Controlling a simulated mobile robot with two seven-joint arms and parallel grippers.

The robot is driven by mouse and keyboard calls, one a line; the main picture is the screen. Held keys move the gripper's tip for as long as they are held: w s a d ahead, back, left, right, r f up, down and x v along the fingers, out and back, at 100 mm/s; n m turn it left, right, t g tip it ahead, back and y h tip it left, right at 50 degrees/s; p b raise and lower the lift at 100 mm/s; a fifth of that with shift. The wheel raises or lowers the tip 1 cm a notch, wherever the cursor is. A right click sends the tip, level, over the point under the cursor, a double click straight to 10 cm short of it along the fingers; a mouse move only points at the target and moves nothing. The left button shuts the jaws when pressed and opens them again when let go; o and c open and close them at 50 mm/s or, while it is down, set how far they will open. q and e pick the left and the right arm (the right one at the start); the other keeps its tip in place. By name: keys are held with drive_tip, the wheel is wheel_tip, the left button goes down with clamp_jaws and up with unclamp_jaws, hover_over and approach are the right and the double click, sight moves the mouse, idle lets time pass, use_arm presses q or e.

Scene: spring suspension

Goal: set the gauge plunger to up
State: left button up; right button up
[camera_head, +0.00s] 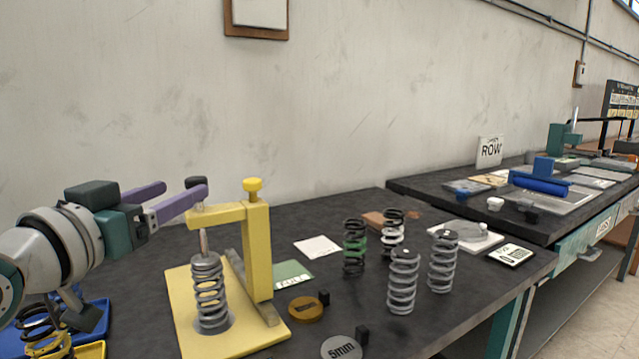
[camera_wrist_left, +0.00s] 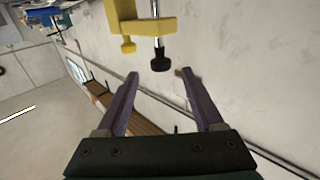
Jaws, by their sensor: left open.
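The yellow gauge stand (camera_head: 258,255) stands at the front left of the dark bench. Its plunger has a black knob (camera_head: 195,182) above the yellow arm and a silver rod (camera_head: 204,240) below it. The rod's lower end meets the top of a grey spring (camera_head: 210,290) standing on the yellow base; contact is unclear. My left gripper (camera_head: 185,187), with purple fingers, is open at the black knob's height. In the left wrist view, the black knob (camera_wrist_left: 160,65) lies just beyond the gap between the fingertips (camera_wrist_left: 160,77), not gripped. My right gripper is not in view.
A yellow knob (camera_head: 253,184) tops the stand's post. Several loose springs (camera_head: 403,280) stand to the right. A brass disc (camera_head: 305,308) and a 5mm disc (camera_head: 341,347) lie in front. A blue tray (camera_head: 95,318) sits at lower left. A wall is behind.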

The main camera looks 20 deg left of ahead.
use_arm(q)
drive_tip(key=w+b, duration=0.1)
drive_tip(key=w, duration=0.8)
drive_tip(key=shift+a, duration=0.4)
clamp_jaws()
idle(1.0)
